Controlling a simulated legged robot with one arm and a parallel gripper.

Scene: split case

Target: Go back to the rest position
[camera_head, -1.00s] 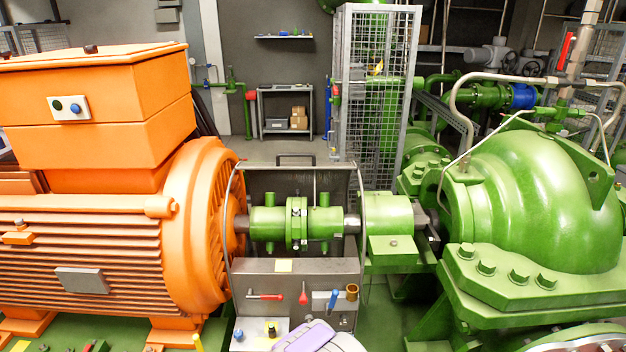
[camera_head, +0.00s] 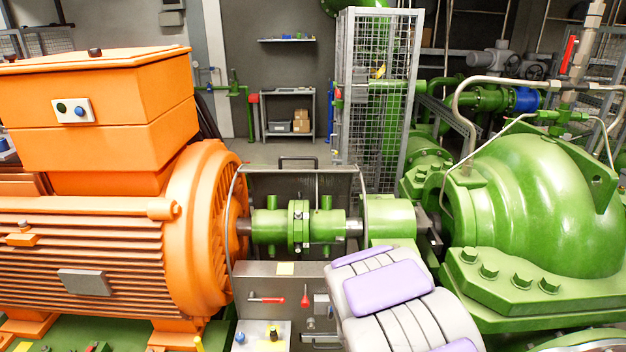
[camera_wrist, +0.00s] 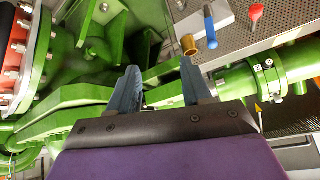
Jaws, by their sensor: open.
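My gripper (camera_wrist: 160,68) is open in the wrist view, with its two blue-grey fingers apart and nothing between them. Beyond the fingers are green machine parts. In the head view my white and purple arm reaches in from the lower right, in front of the steel panel (camera_head: 255,278) below the shaft. The gripper's fingers cannot be made out clearly there. The blue-handled tool (camera_wrist: 210,27) and the brass cup (camera_wrist: 189,45) sit beyond the fingers, clear of them. My arm hides both in the head view.
An orange motor (camera_head: 100,245) stands at left and a green pump (camera_head: 530,200) at right. A green coupling (camera_head: 298,226) joins them. A red-handled tool (camera_head: 266,299) and a red screwdriver (camera_head: 305,296) are on the panel. A wire cage (camera_head: 345,100) stands behind.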

